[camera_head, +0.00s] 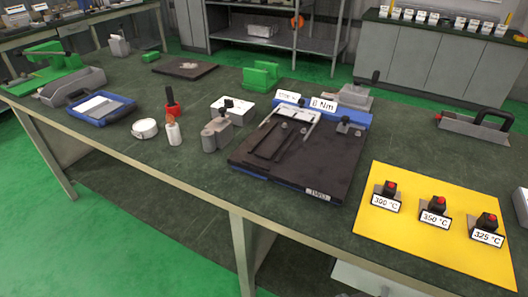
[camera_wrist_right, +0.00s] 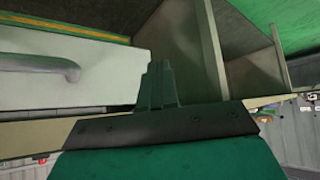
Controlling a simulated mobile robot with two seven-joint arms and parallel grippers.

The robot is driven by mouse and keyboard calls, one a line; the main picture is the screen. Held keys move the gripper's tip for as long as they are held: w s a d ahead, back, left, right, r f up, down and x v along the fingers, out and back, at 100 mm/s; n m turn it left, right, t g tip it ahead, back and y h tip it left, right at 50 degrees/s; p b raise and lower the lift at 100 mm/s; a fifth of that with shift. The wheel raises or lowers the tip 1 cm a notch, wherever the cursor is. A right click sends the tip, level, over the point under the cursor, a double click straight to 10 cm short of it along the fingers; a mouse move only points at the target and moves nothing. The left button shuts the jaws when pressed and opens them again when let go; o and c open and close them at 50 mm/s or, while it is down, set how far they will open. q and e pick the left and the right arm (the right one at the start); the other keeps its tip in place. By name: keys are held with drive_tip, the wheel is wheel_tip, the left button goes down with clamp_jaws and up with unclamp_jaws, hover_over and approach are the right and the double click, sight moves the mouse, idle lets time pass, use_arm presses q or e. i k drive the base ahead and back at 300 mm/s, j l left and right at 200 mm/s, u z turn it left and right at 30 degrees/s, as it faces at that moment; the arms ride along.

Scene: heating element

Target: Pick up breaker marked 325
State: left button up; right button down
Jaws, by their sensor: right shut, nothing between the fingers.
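The breaker marked 325 °C (camera_head: 487,224) is a small dark block with a red top and a white label in front. It stands upright on the yellow mat (camera_head: 400,245), at the right edge of the head view. Two similar breakers stand to its left on the mat, marked 350 °C (camera_head: 436,208) and 300 °C (camera_head: 387,194). My right gripper (camera_wrist_right: 157,68) shows in the right wrist view, its fingers together and empty. No breaker shows in that view. Neither gripper shows in the head view, so my left gripper is not seen.
A dark plate device with a blue back (camera_head: 300,150) stands left of the mat. A grey tool with a black handle (camera_head: 475,127) lies behind the mat. A white cabinet with a handle (camera_wrist_right: 60,90) shows in the right wrist view. The mat around the breakers is clear.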

sight(481, 229)
drive_tip(key=z, duration=1.8)
